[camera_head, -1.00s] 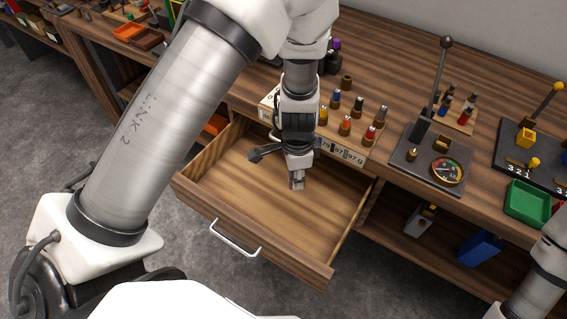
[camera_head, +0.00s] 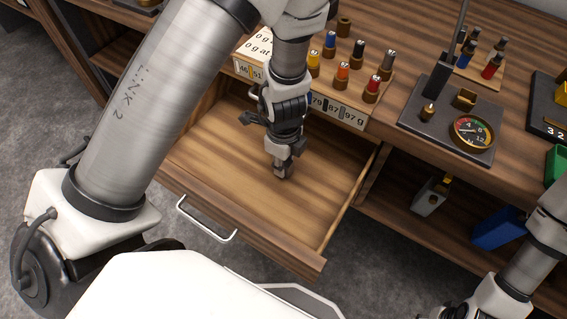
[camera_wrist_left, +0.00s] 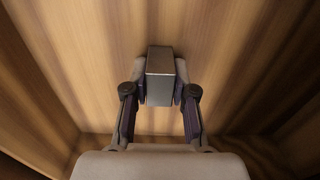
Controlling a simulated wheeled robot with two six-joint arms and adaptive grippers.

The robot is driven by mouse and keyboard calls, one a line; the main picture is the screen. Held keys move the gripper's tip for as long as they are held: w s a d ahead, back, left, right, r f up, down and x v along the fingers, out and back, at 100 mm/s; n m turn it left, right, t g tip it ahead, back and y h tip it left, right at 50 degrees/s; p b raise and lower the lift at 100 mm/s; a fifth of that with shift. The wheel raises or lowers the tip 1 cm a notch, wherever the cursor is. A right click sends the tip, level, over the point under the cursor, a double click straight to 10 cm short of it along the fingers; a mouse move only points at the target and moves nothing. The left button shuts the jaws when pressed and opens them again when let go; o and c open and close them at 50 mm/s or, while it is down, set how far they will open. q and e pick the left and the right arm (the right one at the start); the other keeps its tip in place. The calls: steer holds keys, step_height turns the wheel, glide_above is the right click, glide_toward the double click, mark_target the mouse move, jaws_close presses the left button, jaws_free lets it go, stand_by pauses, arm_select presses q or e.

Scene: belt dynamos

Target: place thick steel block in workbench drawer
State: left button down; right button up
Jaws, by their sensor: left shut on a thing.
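The workbench drawer (camera_head: 225,222) is pulled open, and its wooden floor is bare apart from what my left gripper holds. My left gripper (camera_head: 282,172) points down inside the drawer, over the middle of the floor. In the left wrist view its fingers are closed on the two sides of a grey thick steel block (camera_wrist_left: 160,82). The block's lower end is at or close to the drawer floor; I cannot tell whether it touches. In the head view the block is small and mostly hidden by the fingers. My right gripper (camera_head: 449,310) is cut off at the bottom edge.
A labelled rack with several coloured-top weights (camera_head: 342,70) stands on the bench behind the drawer. A gauge panel (camera_head: 450,128) is to its right. A blue object (camera_head: 498,228) and a grey one (camera_head: 428,198) sit on the lower shelf.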

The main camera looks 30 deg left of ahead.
arm_select(q)
steer(key=shift+f+b, duration=0.15)
steer(key=shift+b, duration=0.15)
steer(key=c, duration=0.9)
jaws_free()
steer(key=shift+c, duration=0.2)
steer(key=shift+r+p, duration=0.5)
steer(key=shift+p, duration=0.05)
step_height(320, 180, up, 12)
steer(key=p, duration=0.3)
steer(key=shift+f, duration=0.25)
